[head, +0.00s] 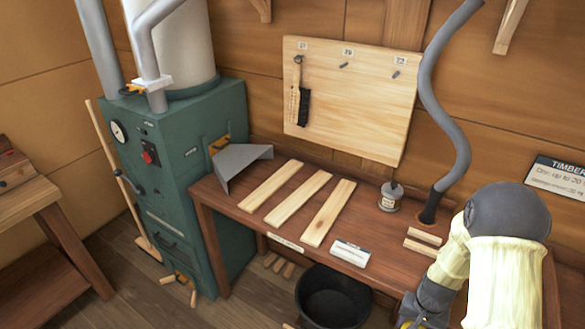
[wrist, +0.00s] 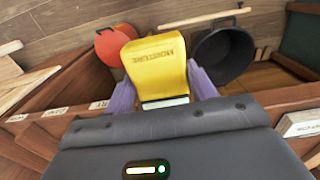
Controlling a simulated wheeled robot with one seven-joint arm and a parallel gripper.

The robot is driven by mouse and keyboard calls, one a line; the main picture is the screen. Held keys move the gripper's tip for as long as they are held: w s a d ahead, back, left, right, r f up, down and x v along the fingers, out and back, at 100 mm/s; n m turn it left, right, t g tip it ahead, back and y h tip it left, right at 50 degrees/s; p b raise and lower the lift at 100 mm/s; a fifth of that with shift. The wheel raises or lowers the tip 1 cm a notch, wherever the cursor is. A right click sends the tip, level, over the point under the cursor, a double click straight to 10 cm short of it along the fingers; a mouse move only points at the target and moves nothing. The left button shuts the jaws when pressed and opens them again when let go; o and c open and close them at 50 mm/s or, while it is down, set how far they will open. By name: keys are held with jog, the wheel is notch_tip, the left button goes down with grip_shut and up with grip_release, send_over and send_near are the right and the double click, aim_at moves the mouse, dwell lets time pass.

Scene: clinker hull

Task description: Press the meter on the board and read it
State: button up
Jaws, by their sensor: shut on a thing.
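My gripper (wrist: 163,88) is shut on a yellow meter (wrist: 160,62) with dark lettering that seems to read "MOISTURE". The meter sits between the two purple fingers in the wrist view, and no reading can be seen. In the head view my gripper is low at the right, mostly hidden by my arm and cut off by the bottom edge, with a bit of yellow (head: 408,325) showing. Three pale boards lie side by side on the brown bench: left (head: 270,194), middle (head: 297,203) and right (head: 328,213). The meter is apart from them, near the bench's front.
The bench (head: 225,205) also bears a bent grey sheet (head: 240,163), a white label block (head: 350,254), a tin (head: 390,197) and a grey hose (head: 448,140). A black bucket (head: 333,297) stands below. The wrist view shows an orange-red object (wrist: 112,45).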

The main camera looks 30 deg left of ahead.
jog(key=s+d+f, duration=0.1)
jog(key=d+f, duration=0.3)
jog(key=f, duration=0.5)
jog(key=s+d+f, duration=0.1)
jog(key=d+f, duration=0.3)
jog(key=f, duration=0.5)
jog(key=shift+d+f, duration=0.15)
jog(key=shift+f, duration=0.25)
